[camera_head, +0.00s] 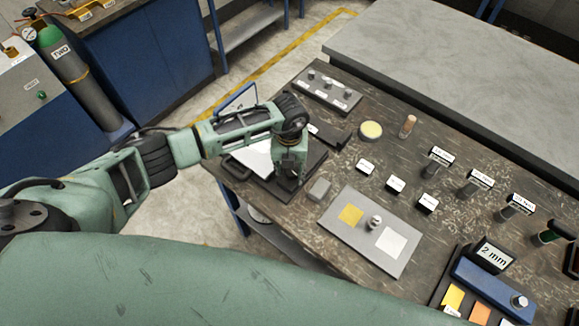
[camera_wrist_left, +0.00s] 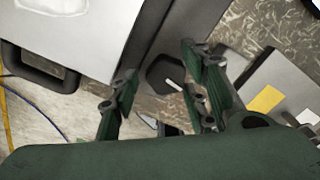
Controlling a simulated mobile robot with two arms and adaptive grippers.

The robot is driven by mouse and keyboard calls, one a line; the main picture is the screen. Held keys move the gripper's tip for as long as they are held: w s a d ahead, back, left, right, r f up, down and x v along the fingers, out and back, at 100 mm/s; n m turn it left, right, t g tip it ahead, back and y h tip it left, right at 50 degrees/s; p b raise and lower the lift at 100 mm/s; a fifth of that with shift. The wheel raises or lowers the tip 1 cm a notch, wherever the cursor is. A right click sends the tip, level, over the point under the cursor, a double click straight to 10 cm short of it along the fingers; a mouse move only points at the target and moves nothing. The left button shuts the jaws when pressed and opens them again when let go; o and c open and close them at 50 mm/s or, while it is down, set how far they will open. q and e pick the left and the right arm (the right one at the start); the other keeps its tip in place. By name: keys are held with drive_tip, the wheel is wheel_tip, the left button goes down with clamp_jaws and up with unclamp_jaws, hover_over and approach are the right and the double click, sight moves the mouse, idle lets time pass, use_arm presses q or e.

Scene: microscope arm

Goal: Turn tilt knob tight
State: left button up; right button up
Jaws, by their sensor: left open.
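My left gripper (camera_head: 288,182) hangs fingers-down over the table's left end, beside a dark flat unit (camera_head: 312,166) with a white top (camera_head: 252,160). In the left wrist view its two green fingers (camera_wrist_left: 162,95) are apart, with nothing held. Between and beyond them a dark rounded piece (camera_wrist_left: 160,70) with a short pale bar shows at the unit's edge. It may be the tilt knob, but I cannot tell for sure. The fingers appear apart from it. In the head view the gripper hides that spot. My right gripper is not in view.
A small grey block (camera_head: 319,188) lies right of the gripper. A grey plate (camera_head: 405,255) with yellow and white squares and a metal knob (camera_head: 375,222) is nearby. The unit's black handle (camera_wrist_left: 35,75) sticks out left.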

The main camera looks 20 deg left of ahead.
use_arm(q)
drive_tip(key=c, duration=1)
drive_tip(key=shift+a, duration=0.1)
